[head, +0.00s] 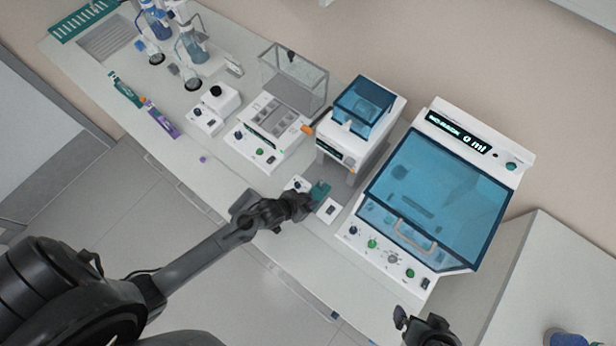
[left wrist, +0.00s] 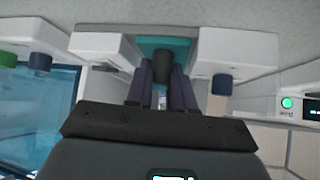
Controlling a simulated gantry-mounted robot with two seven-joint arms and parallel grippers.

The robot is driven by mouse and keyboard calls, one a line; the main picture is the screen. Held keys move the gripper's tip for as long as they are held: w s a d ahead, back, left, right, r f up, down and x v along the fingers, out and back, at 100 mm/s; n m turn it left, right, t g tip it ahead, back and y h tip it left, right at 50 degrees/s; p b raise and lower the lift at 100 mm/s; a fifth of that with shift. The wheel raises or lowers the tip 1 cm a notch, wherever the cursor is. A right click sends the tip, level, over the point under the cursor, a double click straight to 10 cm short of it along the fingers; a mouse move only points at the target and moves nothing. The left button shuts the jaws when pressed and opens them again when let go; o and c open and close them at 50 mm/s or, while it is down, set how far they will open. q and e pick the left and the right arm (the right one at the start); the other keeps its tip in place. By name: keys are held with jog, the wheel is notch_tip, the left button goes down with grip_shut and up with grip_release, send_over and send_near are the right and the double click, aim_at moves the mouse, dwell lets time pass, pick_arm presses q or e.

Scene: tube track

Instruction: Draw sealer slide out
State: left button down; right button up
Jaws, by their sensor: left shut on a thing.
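The sealer (head: 345,140) is a white machine with a blue see-through top, near the middle of the bench in the head view. A teal slide (head: 321,189) sticks out at its front, between two small white blocks. In the left wrist view the teal slide (left wrist: 150,43) shows with a dark knob (left wrist: 164,65) in front of it. My left gripper (head: 307,203) is at the slide's front end; in the left wrist view its fingers (left wrist: 163,88) are shut on the knob from both sides. My right gripper (head: 418,326) is at the bottom edge of the head view, away from the sealer; its jaws are unclear.
A large white cabinet with a blue window (head: 435,195) stands right of the sealer. A white device with grey wells (head: 275,118) and a clear box (head: 293,78) stand to its left. Flasks (head: 190,45) are farther left. The bench front (head: 225,185) is largely bare.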

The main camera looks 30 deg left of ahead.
pick_arm(q)
jog(key=c, duration=1)
grip_release()
jog(key=shift+s, duration=0.25)
jog(key=v, duration=1)
jog(key=shift+s+r, duration=0.2)
jog(key=shift+r, duration=0.1)
